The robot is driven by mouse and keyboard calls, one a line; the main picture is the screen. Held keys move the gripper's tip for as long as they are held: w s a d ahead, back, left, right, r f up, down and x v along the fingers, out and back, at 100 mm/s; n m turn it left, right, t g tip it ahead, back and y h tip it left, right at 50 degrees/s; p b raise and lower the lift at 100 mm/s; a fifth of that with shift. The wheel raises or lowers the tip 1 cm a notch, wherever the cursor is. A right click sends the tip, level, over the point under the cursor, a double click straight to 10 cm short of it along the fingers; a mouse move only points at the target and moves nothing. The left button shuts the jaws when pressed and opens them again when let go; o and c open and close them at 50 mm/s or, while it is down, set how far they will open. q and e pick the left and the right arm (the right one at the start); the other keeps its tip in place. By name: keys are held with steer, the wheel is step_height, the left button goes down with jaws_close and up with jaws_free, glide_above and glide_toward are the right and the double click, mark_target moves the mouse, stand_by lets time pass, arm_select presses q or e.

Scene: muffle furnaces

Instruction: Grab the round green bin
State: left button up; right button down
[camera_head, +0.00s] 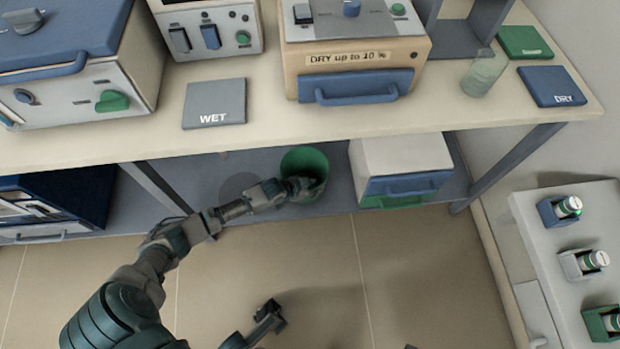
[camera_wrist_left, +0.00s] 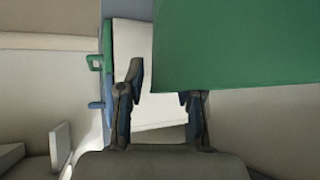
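The round green bin (camera_head: 304,160) stands on the low blue-grey shelf under the worktable in the head view. My left gripper (camera_head: 308,187) is at the bin's near side and overlaps its rim. In the left wrist view the bin (camera_wrist_left: 240,45) fills the upper right as a large green surface. There the left gripper (camera_wrist_left: 160,95) has its fingers apart, and the bin hides the tip of the right-hand finger. I cannot tell whether a finger touches the bin. My right gripper (camera_head: 268,317) is low in the head view, away from the bin; its finger state is unclear.
A white box with blue and green drawers (camera_head: 400,165) stands right of the bin. A table leg (camera_head: 157,186) is to the left, and the worktable edge (camera_head: 250,146) runs above. A side table (camera_head: 540,260) with small jars is at the right. The floor in front is clear.

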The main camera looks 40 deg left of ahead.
mark_target(317, 188)
arm_select(q)
steer(key=f, duration=0.1)
steer(key=w+f+b, duration=0.1)
steer(key=f, duration=0.1)
steer(key=shift+w+d+f, duration=0.1)
steer(key=shift+w+d, duration=0.05)
steer(key=shift+w, duration=0.2)
steer(key=shift+r, duration=0.25)
jaws_close()
steer(key=shift+w+r, duration=0.1)
steer(key=shift+r, duration=0.05)
